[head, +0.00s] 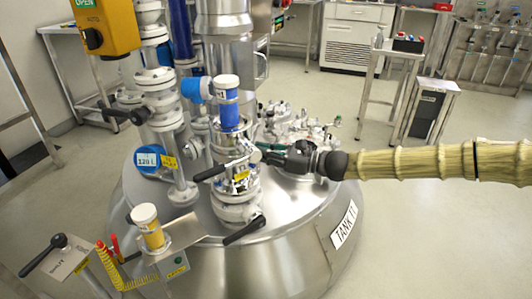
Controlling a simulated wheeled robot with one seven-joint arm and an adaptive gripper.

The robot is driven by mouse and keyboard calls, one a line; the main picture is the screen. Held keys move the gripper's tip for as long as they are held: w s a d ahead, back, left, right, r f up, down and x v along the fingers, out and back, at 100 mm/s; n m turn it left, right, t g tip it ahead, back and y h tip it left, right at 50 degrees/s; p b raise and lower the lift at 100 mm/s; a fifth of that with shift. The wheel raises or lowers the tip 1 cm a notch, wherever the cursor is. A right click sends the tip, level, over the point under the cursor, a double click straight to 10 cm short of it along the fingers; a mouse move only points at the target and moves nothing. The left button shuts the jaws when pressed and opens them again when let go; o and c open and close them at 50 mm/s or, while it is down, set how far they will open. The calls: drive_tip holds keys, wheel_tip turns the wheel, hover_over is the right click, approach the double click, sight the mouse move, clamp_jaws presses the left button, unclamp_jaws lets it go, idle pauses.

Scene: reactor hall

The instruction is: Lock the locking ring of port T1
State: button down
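Tank (290,228), a domed steel vessel labelled "TANK T1", fills the middle of the head view. On its top stands a port (238,190), a stack of steel flanges with black lever handles and a small yellow label. A blue canister (231,117) with a white cap stands upright on this port. The locking ring (232,152) seems to be the metal collar just below the canister; its exact position is too small to read. My gripper (260,149) reaches in from the right, its fingertips at or close beside this collar. Contact and finger opening cannot be made out.
A pipe with valves (168,130) stands left of the port, and a yellow box (104,27) is at upper left. A yellow canister (148,228) with a white cap stands on a holder in front. Small fittings (300,130) lie behind my gripper.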

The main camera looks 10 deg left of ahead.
drive_tip(key=c, duration=1.6)
unclamp_jaws()
drive_tip(key=shift+r, duration=0.1)
drive_tip(key=shift+o, duration=0.6)
drive_tip(key=shift+d, duration=0.15)
drive_tip(key=d, duration=1.1)
drive_tip(key=shift+s+d, duration=0.3)
drive_tip(key=shift+d, duration=0.05)
